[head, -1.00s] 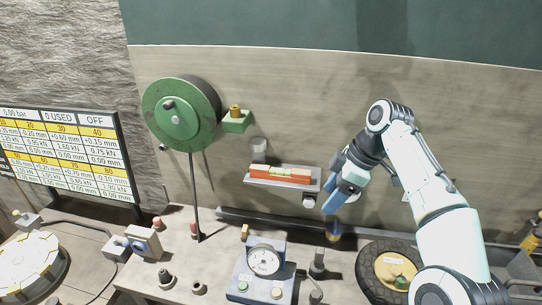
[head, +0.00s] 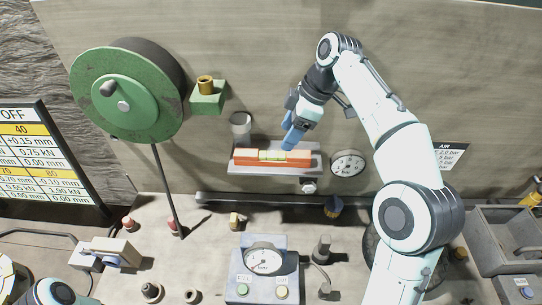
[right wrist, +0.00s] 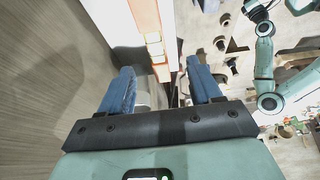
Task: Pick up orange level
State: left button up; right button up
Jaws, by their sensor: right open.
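The orange level (head: 240,157), a long bar with a pale yellow-green middle section, lies on a small grey wall shelf (head: 262,170). In the right wrist view the level (right wrist: 150,18) shows beyond the fingers, with its length running up the picture. My right gripper (head: 290,141) is at the right half of the level, close to it in the head view. Its blue fingers (right wrist: 160,72) are apart in the wrist view, with nothing clearly held between them. Whether they touch the level cannot be told. My left gripper does not show.
A green wheel (head: 128,95) is at left. Below are a pipe (head: 260,200) and a bench with a dial box (head: 262,275).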

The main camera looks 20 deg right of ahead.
aim_at(274, 154)
jog(key=x, duration=0.4)
jog(key=shift+s+b, duration=0.2)
jog(key=shift+b, duration=0.2)
jog(key=f, duration=0.1)
jog(key=w+f, duration=0.1)
jog(key=f, duration=0.1)
jog(key=w+a+f, duration=0.1)
jog(key=shift+a+f+b, duration=0.15)
jog(key=shift+f+b, duration=0.1)
jog(key=shift+b, duration=0.15)
jog(key=shift+s+a+f, duration=0.1)
jog(key=shift+f, duration=0.1)
jog(key=c, duration=0.6)
grip_shut()
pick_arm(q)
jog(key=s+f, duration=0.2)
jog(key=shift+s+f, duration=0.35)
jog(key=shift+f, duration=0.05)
pick_arm(e)
jog(key=shift+r, duration=0.15)
